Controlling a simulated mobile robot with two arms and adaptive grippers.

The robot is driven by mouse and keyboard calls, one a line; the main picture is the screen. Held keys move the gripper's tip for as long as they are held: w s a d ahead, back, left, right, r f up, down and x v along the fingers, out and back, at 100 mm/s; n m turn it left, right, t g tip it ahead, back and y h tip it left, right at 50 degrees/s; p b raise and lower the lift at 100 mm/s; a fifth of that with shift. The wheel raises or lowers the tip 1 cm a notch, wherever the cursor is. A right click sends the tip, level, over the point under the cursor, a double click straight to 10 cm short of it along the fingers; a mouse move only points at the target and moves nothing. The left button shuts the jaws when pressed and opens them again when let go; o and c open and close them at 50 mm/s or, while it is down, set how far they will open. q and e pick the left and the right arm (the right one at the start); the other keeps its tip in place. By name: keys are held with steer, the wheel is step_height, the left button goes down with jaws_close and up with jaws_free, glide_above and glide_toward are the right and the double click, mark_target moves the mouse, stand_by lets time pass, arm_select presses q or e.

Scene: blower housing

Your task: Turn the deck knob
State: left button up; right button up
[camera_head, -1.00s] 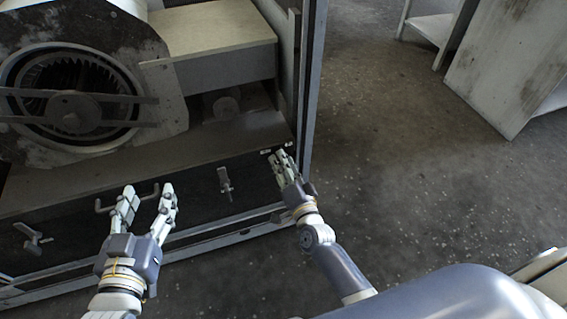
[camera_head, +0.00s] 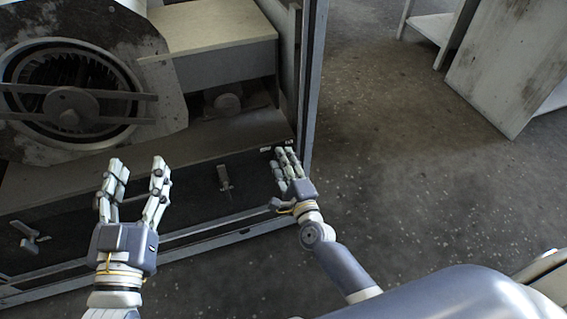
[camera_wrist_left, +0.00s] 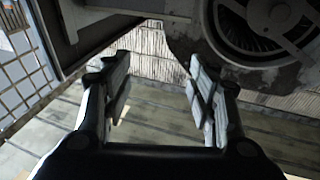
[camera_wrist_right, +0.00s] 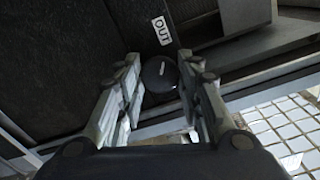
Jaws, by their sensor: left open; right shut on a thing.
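The deck knob (camera_wrist_right: 158,75) is a dark round knob with a short white mark on its face, beside a white "OUT" label (camera_wrist_right: 161,31) in the right wrist view. My right gripper (camera_wrist_right: 158,80) is shut on it, one finger on each side. In the head view, this gripper (camera_head: 284,158) is at the right end of the dark front panel and hides the knob. My left gripper (camera_head: 138,165) is open and empty in front of the panel's left part. The left wrist view also shows its fingers (camera_wrist_left: 160,75) spread apart with nothing between them.
The blower housing (camera_head: 165,85) with its round fan opening stands behind the panel. Two latches, left (camera_head: 30,237) and middle (camera_head: 223,177), stick out of the panel. A metal upright (camera_head: 314,85) stands close beside my right gripper. Open floor (camera_head: 400,190) lies to the right.

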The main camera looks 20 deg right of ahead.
arm_select(q)
steer(key=shift+s+d+r+t, duration=0.1)
steer(key=shift+r+t, duration=0.4)
steer(key=shift+r, duration=0.35)
arm_select(e)
steer(key=shift+m, duration=0.7)
steer(key=o, duration=1.1)
steer(key=shift+c, duration=0.2)
arm_select(q)
steer(key=shift+r, duration=0.1)
arm_select(e)
steer(key=s, duration=1.2)
steer(key=shift+d, duration=0.25)
